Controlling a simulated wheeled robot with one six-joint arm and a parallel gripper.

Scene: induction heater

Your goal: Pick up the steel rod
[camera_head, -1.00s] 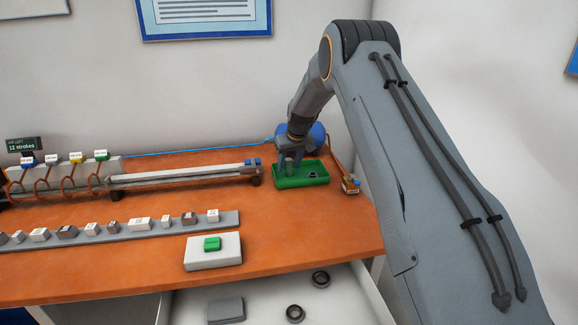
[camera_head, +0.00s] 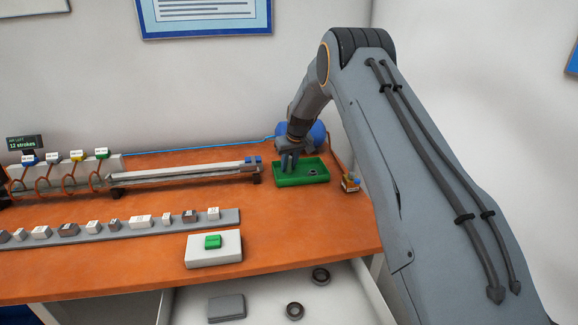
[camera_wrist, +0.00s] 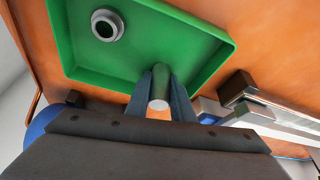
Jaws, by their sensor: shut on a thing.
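The steel rod (camera_wrist: 160,88) is a grey cylinder between the two fingers in the wrist view, its pale round end facing the camera. My gripper (camera_wrist: 160,92) is shut on it, with a finger on each side. In the head view my gripper (camera_head: 290,162) is over the left part of the green tray (camera_head: 302,181). The rod cannot be made out there, hidden by the fingers. The tray's rim also shows in the wrist view (camera_wrist: 200,20). I cannot tell whether the rod touches the tray floor.
A grey ring-shaped part (camera_wrist: 107,25) lies in the tray. A rail (camera_head: 185,174) ends just left of the tray. An open drawer (camera_head: 260,292) lies below the orange worktop (camera_head: 300,225).

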